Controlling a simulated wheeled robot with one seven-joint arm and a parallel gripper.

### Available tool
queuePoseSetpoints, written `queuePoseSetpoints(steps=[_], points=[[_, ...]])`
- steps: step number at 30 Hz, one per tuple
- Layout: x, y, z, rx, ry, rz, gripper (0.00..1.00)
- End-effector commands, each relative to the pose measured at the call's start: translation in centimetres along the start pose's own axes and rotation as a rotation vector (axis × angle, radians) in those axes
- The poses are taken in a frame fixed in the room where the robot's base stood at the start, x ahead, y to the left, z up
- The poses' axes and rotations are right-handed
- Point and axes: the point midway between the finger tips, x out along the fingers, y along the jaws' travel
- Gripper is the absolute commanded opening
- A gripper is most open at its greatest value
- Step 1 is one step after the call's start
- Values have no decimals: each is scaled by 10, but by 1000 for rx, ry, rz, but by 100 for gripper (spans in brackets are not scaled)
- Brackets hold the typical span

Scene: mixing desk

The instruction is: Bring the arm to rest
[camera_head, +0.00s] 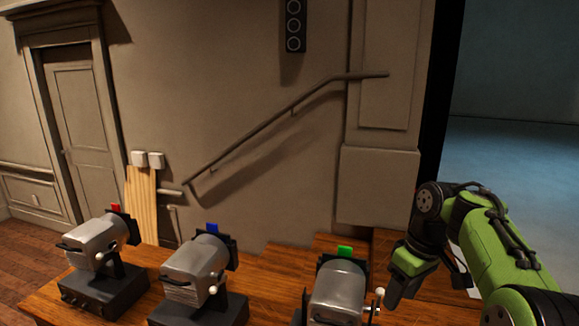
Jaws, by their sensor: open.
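My arm is green and dark grey. It comes in from the lower right, bends at a dark joint and hangs down toward the desk. My gripper (428,288) is at its lower end, with dark fingers apart and nothing seen between them. It is just right of the third lamp (337,290), a grey spotlight with a green tab. I cannot tell whether the two touch. The wooden desk (275,270) lies below, partly hidden by the arm.
Two more grey spotlights stand to the left, one with a red tab (95,245) and one with a blue tab (195,270). A handrail (285,115) runs along the wall behind. The upper middle of the view is free of objects near the arm.

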Motion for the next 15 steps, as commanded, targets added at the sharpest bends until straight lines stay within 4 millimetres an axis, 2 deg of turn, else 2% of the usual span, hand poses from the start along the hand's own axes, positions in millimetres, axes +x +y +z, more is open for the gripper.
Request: queuePoseSetpoints(steps=[4, 7, 11, 12, 15], points=[[-2, -46, 12, 66, 26, 67, 51], [-1, -85, 32, 140, 66, 126, 51], [14, -133, 78, 264, 159, 204, 51], [22, -144, 95, 304, 192, 222, 51], [45, -166, 136, 393, 280, 253, 51]])
